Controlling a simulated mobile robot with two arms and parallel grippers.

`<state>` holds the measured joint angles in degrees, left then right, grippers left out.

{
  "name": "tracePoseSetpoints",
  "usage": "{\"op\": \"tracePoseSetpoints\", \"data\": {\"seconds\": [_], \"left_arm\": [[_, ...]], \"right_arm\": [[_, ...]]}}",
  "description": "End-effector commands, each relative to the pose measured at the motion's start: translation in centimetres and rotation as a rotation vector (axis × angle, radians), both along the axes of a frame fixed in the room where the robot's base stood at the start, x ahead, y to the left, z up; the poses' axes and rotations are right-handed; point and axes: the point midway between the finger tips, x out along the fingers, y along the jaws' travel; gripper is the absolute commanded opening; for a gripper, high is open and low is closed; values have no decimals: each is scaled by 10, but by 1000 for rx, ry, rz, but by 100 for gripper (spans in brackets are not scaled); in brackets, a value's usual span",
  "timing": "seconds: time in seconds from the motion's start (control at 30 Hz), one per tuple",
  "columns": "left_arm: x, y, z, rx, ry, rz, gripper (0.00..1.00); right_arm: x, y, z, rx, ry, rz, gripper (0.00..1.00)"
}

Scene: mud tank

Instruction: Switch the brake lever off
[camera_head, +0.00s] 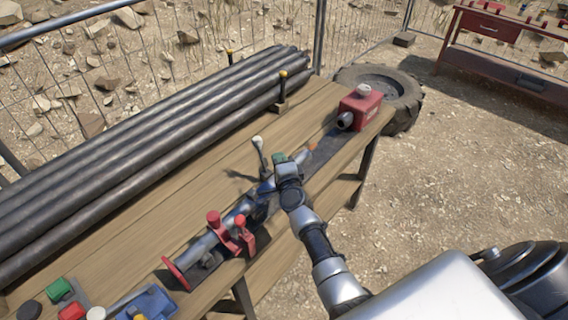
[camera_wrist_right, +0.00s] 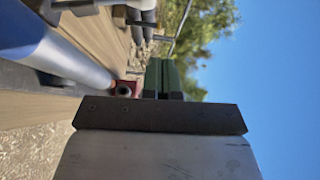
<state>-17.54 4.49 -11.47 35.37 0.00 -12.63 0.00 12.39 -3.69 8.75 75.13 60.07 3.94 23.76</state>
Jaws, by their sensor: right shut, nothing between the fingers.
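A lever with a pale round knob (camera_head: 258,142) stands up from the metal assembly on the wooden table; I cannot tell for sure that it is the brake lever. My right gripper (camera_head: 279,158) is just right of this lever, above the assembly, and a small gap seems to show between them. In the right wrist view its green fingers (camera_wrist_right: 163,75) are together, with nothing between them. Two red-knobbed handles (camera_head: 227,228) are nearer on the assembly. My arm hides part of the assembly. My left gripper is not in view.
Long dark pipes (camera_head: 150,145) lie along the back of the table (camera_head: 110,255). A red box (camera_head: 360,108) is at its far right end. A blue control box (camera_head: 152,303) is at the front. A tyre (camera_head: 398,92) lies beyond, and bare ground is right.

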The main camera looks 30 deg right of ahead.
Motion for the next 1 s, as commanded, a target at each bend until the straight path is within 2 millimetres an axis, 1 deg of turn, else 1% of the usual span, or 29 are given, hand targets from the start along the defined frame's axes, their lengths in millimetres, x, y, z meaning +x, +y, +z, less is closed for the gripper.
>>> {"op": "tracePoseSetpoints", "data": {"seconds": [0.03, 0.1, 0.23, 0.33, 0.5, 0.87, 0.97, 1.0], "left_arm": [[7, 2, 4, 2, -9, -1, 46], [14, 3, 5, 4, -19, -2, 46], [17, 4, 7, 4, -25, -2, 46], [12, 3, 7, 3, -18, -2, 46], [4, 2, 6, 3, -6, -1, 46], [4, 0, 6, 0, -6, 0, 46], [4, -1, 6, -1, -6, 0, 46], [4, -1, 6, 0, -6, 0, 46]], "right_arm": [[-10, 2, 2, 1, 2, -2, 0], [-20, 3, 4, -1, 1, -2, 0], [-31, 5, 6, -1, 1, -1, 0], [-34, 6, 6, -3, 3, -2, 0], [-35, 6, 6, -3, 3, -2, 0], [-35, 7, 7, -8, 4, 4, 0], [-43, 14, 8, -74, 26, 67, 0], [-50, 21, 8, -129, 46, 119, 0]]}}
